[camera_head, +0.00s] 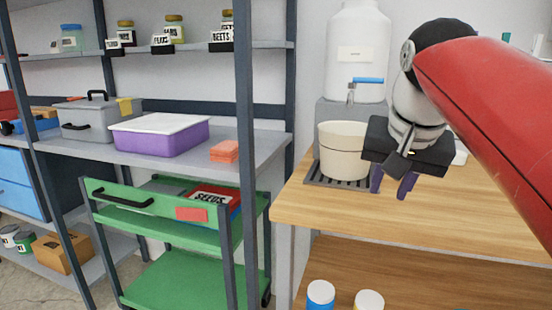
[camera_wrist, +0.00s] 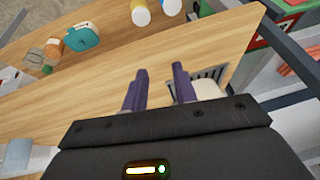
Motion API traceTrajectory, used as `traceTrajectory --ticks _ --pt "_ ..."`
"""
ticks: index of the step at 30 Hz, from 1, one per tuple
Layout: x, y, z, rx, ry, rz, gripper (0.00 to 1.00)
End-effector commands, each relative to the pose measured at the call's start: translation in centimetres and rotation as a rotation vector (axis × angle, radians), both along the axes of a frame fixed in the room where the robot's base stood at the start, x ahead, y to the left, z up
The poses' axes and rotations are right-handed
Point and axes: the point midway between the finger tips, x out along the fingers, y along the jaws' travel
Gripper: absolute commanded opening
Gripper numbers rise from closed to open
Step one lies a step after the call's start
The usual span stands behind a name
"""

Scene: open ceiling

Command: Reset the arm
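My gripper (camera_head: 394,182) hangs above the wooden table (camera_head: 470,214), just to the right of a cream pot (camera_head: 343,150). Its two purple fingers point down and stand apart with nothing between them. In the wrist view the gripper (camera_wrist: 158,75) shows the same gap, with bare wood beyond the fingertips. My red arm comes in from the right in the head view and covers the right part of the table.
The pot stands on a dark grate (camera_head: 322,180) below the tap of a white water container (camera_head: 358,60). A green cart (camera_head: 180,278) and a grey shelf rack (camera_head: 246,150) stand left. Bottles (camera_head: 320,294) sit on the lower shelf. A teal object (camera_wrist: 82,37) shows in the wrist view.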

Motion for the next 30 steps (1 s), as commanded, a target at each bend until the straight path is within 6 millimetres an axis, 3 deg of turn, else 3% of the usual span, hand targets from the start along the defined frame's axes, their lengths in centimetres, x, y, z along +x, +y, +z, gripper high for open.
traceTrajectory --ticks 9,15,21,30 --pt "-7.7 1.6 -13.7 -0.07 -0.03 0.218 0.28" --pt "-11.5 2.2 -21.1 -0.114 -0.044 0.307 0.28" --pt "-12.8 2.4 -23.9 -0.131 -0.048 0.337 0.28" --pt "-12.9 2.4 -24.0 -0.131 -0.046 0.338 0.28"
